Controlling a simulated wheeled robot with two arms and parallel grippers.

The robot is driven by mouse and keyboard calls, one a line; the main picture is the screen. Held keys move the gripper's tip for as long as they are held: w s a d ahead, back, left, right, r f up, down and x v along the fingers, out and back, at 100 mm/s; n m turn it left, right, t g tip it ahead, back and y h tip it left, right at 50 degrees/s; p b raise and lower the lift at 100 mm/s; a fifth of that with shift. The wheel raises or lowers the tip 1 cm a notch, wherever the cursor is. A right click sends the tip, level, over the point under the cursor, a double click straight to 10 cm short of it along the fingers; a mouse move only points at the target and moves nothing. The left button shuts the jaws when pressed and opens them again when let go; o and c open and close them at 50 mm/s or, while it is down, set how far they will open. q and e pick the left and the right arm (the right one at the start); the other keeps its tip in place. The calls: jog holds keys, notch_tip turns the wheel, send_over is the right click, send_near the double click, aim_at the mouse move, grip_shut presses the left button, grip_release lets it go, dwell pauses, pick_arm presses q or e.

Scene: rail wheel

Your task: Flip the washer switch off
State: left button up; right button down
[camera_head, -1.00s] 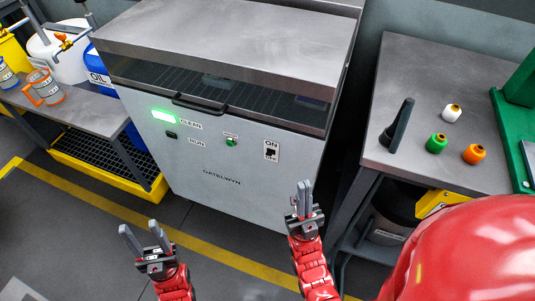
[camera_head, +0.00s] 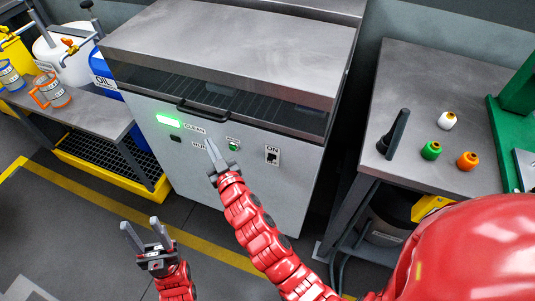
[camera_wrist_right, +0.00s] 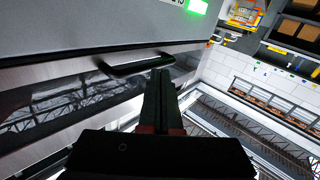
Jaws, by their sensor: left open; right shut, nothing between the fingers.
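The washer (camera_head: 215,180) is a grey metal cabinet with a steel lid and a dark front handle (camera_head: 203,110). Its ON switch (camera_head: 272,157) is a small dark toggle on a pale plate at the right of the front panel; its exact position is too small to tell. My right gripper (camera_head: 212,150) is shut and empty in front of the panel, left of the switch and near the RUN label. In the right wrist view its shut fingers (camera_wrist_right: 160,95) appear below the handle (camera_wrist_right: 140,65). My left gripper (camera_head: 143,228) is open and empty, low at the left, apart from the washer.
A green lit indicator (camera_head: 168,121) and a green button (camera_head: 233,145) are on the panel. A side table (camera_head: 430,90) at the right holds a dark upright tool and small bottles. Floor before the washer is clear.

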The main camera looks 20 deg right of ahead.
jog(key=d+m+g+h, duration=0.2)
jog(key=h, duration=0.1)
jog(key=m+g+h+p, duration=0.2)
jog(key=m+g+h, duration=0.5)
jog(key=m, duration=0.2)
send_near(271, 157)
jog(key=w+r+v, duration=0.1)
jog(key=v, duration=0.3)
jog(key=shift+s+f, duration=0.15)
jog(key=shift+s, duration=0.05)
jog(key=shift+w, duration=0.1)
jog(key=p+x, duration=0.3)
jog(key=x, duration=0.6)
jog(key=shift+w+d+f, duration=0.2)
jog(key=shift+w+d, duration=0.05)
jog(key=shift+d, duration=0.05)
